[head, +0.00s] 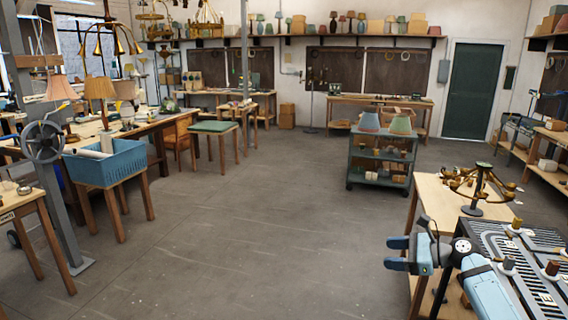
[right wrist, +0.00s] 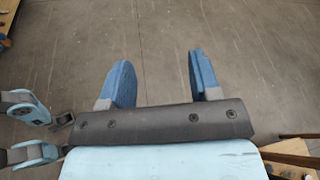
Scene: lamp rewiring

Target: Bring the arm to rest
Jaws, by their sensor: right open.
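My right gripper (head: 397,254) shows at the lower right of the head view, beside the near end of the wooden workbench. In the right wrist view its two blue fingers (right wrist: 158,82) stand apart. Nothing is between them, and only grey floor shows beyond. My right arm (head: 485,290) comes in from the bottom right corner. My left gripper does not show in the head view. Light blue links of an arm of mine show at the left of the right wrist view, but no left fingers can be made out there.
A wooden bench (head: 452,200) with a brass lamp frame (head: 478,185) and a slotted dark rack (head: 530,265) stand close by my right arm. A grey cart (head: 380,165) with lampshades is farther back. A blue crate (head: 105,165) stands at left. The middle floor (head: 250,240) is clear.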

